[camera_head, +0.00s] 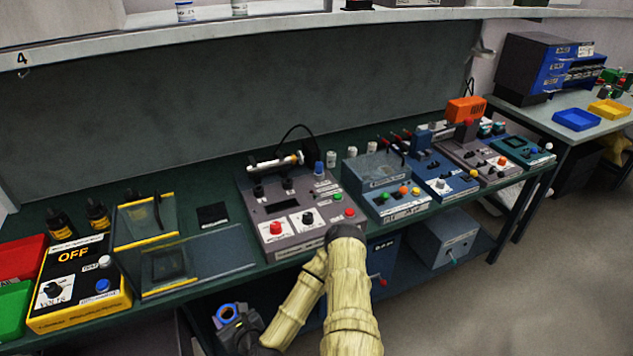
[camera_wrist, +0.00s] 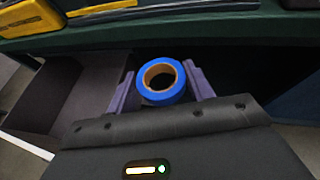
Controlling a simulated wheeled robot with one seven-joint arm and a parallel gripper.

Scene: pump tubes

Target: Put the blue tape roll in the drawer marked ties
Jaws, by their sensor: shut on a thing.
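The blue tape roll (camera_wrist: 179,88) is held between the two purple-grey fingers of my gripper (camera_wrist: 160,73) in the wrist view. Its brown core shows and its hole faces the camera. In the head view the roll (camera_head: 218,317) and my gripper (camera_head: 231,318) are low in front of the bench, below the bench top's front edge. An open grey drawer (camera_wrist: 68,88) shows on the left of the wrist view, to the left of the roll. Its visible inside looks empty. No label reading ties can be read in either view.
The green bench top (camera_head: 215,285) overhangs this area. It carries a yellow OFF box (camera_head: 75,285), glass plates (camera_head: 210,262) and several control boxes (camera_head: 297,215). Below it, a box with a handle (camera_head: 445,240) stands on the right. My arm hides part of the under-bench space.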

